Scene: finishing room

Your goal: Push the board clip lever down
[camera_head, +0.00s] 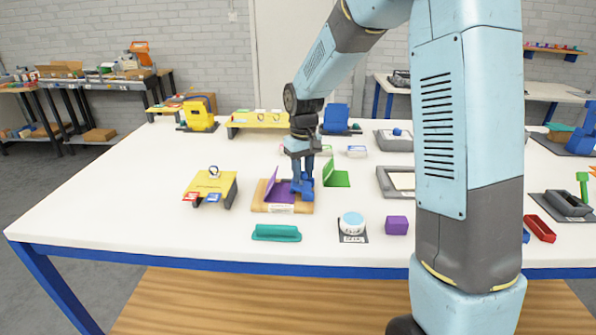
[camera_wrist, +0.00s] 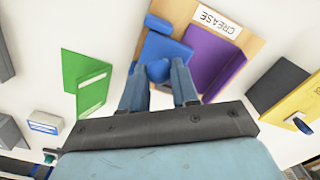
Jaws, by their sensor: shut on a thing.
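A light wooden board (camera_head: 262,206) labelled CREASE lies near the front middle of the table. A purple folded piece (camera_head: 272,190) lies on it, with one flap standing up. A blue clip lever (camera_head: 306,194) sits at the board's right side; it also shows in the wrist view (camera_wrist: 168,47). My gripper (camera_head: 302,181) points down over the clip. In the wrist view its two fingers (camera_wrist: 158,73) stand on either side of a rounded blue part of the lever, shut on it. The fingers hide part of the lever and its base.
A green folded piece (camera_head: 336,178) stands close to the right of the clip. A yellow stand (camera_head: 208,185) is to the left. A teal bar (camera_head: 276,233), a round white-and-blue tin (camera_head: 352,221) and a purple block (camera_head: 397,225) lie in front. The table's left front is clear.

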